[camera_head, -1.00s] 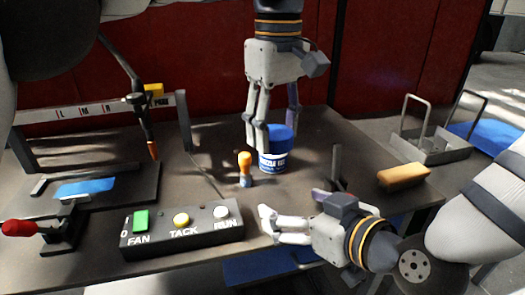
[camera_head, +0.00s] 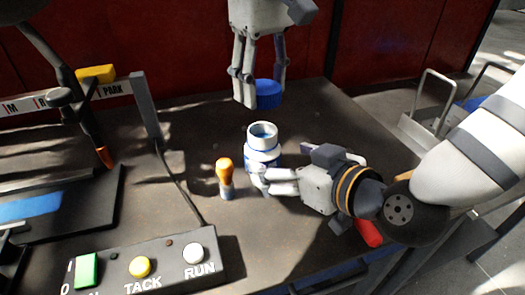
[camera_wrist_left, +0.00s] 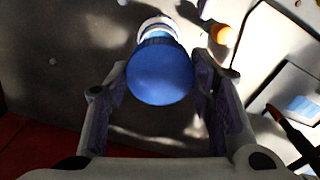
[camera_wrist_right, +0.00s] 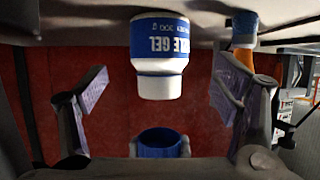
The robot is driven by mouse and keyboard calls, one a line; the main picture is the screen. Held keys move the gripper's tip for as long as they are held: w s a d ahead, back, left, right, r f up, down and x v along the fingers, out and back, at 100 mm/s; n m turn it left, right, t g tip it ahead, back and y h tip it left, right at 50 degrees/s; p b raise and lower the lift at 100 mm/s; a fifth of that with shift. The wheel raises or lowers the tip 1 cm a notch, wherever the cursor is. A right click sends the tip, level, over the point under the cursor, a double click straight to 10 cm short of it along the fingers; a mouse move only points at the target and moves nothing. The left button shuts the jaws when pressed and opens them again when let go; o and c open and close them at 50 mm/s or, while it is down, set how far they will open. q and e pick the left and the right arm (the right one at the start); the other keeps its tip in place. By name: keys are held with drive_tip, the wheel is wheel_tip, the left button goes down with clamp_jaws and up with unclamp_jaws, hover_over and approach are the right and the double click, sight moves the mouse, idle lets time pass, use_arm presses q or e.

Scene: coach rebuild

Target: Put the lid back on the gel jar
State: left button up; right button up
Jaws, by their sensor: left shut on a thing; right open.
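The white gel jar (camera_head: 262,152) with a blue label stands upright and open on the table. My left gripper (camera_head: 264,92) is shut on the blue lid (camera_head: 269,95) and holds it in the air above the jar, slightly to its far side. The lid (camera_wrist_left: 160,72) shows between the fingers in the left wrist view, with the jar's rim (camera_wrist_left: 158,24) partly hidden behind it. My right gripper (camera_head: 275,172) is open, low at the jar's near right side. In the right wrist view, which is upside down, the jar (camera_wrist_right: 158,60) appears between the open fingers.
A small orange-topped item (camera_head: 225,178) stands just left of the jar. A control box (camera_head: 150,262) with buttons is at the front left. A torch rack (camera_head: 105,95) stands at the left. A grey metal tray (camera_head: 425,130) is beyond the table's right edge.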

sight(263, 123)
use_arm(q)
drive_tip(key=shift+w, duration=0.1)
use_arm(e)
drive_tip(key=x, duration=0.7)
drive_tip(key=shift+w+a+f, duration=0.15)
drive_tip(key=shift+w, duration=0.1)
drive_tip(key=shift+c, duration=0.6)
drive_tip(key=c, duration=1.6)
use_arm(q)
drive_tip(key=shift+f, duration=2.55)
use_arm(e)
drive_tip(key=shift+c, duration=0.4)
use_arm(q)
drive_tip(key=shift+f, duration=0.9)
drive_tip(key=shift+f, duration=0.6)
